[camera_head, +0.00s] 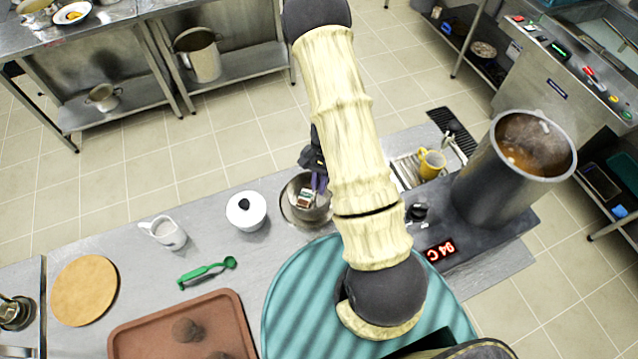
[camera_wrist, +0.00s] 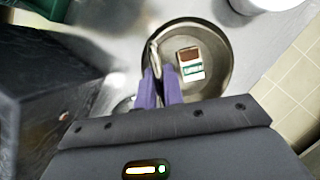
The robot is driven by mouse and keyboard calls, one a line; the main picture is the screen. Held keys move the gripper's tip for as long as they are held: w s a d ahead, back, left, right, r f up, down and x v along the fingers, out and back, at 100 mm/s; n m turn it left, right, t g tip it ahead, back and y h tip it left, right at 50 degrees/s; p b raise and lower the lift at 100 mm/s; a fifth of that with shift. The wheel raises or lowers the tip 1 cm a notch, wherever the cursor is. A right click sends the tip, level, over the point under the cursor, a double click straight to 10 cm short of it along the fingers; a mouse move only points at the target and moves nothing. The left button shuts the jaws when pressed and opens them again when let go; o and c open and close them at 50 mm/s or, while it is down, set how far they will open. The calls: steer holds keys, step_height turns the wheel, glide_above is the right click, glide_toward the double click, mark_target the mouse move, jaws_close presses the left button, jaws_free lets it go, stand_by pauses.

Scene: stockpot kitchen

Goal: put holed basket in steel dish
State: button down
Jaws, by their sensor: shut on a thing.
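A round steel dish (camera_head: 290,212) stands on the counter, partly behind my arm; it also shows in the wrist view (camera_wrist: 226,72). My gripper (camera_wrist: 163,76) has purple fingers that reach over the dish's near left part. They are shut on a thin, pale, narrow piece (camera_wrist: 156,52) that stands up between the tips. I cannot tell whether this is part of the holed basket; no holes are clear in either view. A small brown, white and green box (camera_wrist: 190,62) lies inside the dish, apart from the fingers.
A teal ribbed tray (camera_head: 290,310) is in front. A tall stockpot (camera_head: 490,185) and a yellow mug (camera_head: 431,163) are at right.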

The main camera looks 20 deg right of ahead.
steer(key=shift+f, duration=0.5)
steer(key=c, duration=1.5)
jaws_free()
steer(key=shift+r, duration=0.1)
steer(key=shift+w+d+r+b, duration=0.2)
steer(key=shift+w+r+b, duration=0.1)
steer(key=shift+r, duration=0.15)
steer(key=b+v, duration=0.3)
steer(key=v, duration=0.7)
steer(key=shift+r, duration=0.45)
